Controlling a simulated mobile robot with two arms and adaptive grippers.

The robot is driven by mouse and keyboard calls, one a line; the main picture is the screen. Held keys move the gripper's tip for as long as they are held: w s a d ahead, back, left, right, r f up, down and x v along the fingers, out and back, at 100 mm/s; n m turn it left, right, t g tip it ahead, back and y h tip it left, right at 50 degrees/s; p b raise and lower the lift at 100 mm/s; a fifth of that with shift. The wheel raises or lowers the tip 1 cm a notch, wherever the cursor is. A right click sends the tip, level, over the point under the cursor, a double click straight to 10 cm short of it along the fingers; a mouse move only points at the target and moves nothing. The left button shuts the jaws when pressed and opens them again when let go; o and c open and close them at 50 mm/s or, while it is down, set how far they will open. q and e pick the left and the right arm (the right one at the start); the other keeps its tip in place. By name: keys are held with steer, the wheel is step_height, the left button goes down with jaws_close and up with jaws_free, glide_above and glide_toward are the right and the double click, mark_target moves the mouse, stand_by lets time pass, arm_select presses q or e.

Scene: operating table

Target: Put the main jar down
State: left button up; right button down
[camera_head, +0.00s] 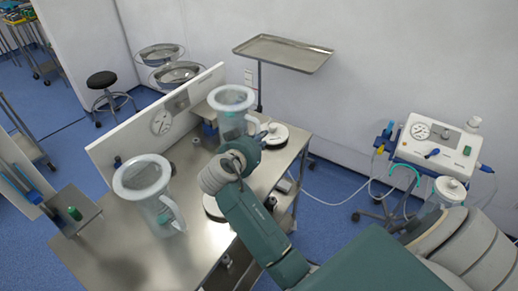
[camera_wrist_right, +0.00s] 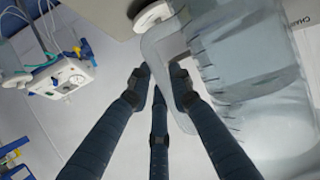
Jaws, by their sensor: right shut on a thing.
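A clear jar (camera_head: 232,112) with a wide pale rim and a side handle is at the back of the steel table, partly hidden by my right arm. My right gripper (camera_head: 261,136) is at its handle side, mostly hidden by my wrist. In the right wrist view, the right gripper (camera_wrist_right: 160,88) has its dark fingers shut at the handle of the clear jar (camera_wrist_right: 245,75). I cannot tell whether the jar's base touches the table. A second clear jar (camera_head: 145,190) stands upright at the table's left. My left gripper is not in view.
The steel table (camera_head: 130,245) has a white back panel (camera_head: 130,135) with a dial. White discs lie on it, one right of the back jar (camera_head: 275,132) and one beside my arm (camera_head: 212,207). The table's front left is mostly clear. A medical unit (camera_head: 435,140) stands right.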

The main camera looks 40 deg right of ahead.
steer(key=shift+f+p, duration=0.35)
steer(key=shift+f, duration=1.95)
steer(key=shift+f, duration=0.1)
steer(key=c, duration=1.6)
jaws_free()
